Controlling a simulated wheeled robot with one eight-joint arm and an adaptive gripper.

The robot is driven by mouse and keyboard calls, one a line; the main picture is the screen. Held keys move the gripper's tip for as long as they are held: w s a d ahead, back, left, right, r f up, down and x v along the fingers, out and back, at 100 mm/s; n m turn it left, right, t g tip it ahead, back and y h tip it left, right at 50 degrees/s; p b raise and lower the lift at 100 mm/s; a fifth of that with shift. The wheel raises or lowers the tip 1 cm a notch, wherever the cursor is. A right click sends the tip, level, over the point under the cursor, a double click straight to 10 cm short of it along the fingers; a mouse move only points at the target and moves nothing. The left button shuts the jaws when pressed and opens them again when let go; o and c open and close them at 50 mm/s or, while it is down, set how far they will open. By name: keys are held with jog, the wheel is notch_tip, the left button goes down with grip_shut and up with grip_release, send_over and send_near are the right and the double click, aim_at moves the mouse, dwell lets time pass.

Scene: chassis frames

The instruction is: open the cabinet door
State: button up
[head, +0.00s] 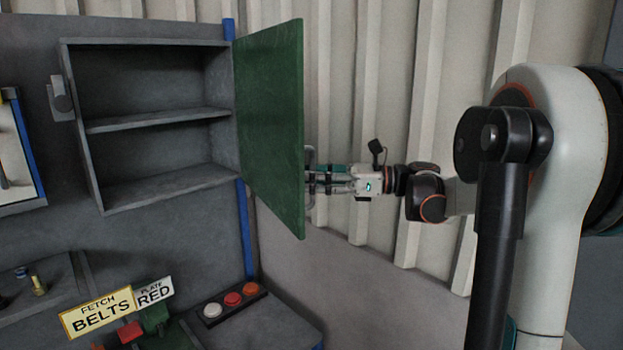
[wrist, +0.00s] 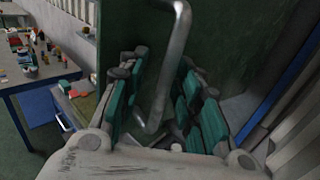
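The grey wall cabinet (head: 150,118) stands open in the head view, with two bare shelf spaces showing. Its green door (head: 270,125) is swung far out to the right, and also fills the upper middle of the wrist view (wrist: 235,45). The metal handle (wrist: 173,65) is on the door's outer face; only part of it shows in the head view (head: 309,158). My gripper (head: 315,182) is at the handle on the door's right side. In the wrist view, its teal-padded fingers (wrist: 160,90) are apart on both sides of the handle, with gaps visible.
A ribbed pale wall (head: 400,90) runs behind my arm and the door. Below the cabinet are a button box (head: 233,300) and label signs (head: 97,312). A table with small objects (wrist: 38,75) shows at left in the wrist view.

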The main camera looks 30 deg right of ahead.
jog(key=shift+w+a, duration=0.1)
jog(key=shift+w, duration=0.1)
jog(key=v, duration=0.7)
jog(key=shift+d, duration=0.25)
jog(key=shift+s, duration=0.15)
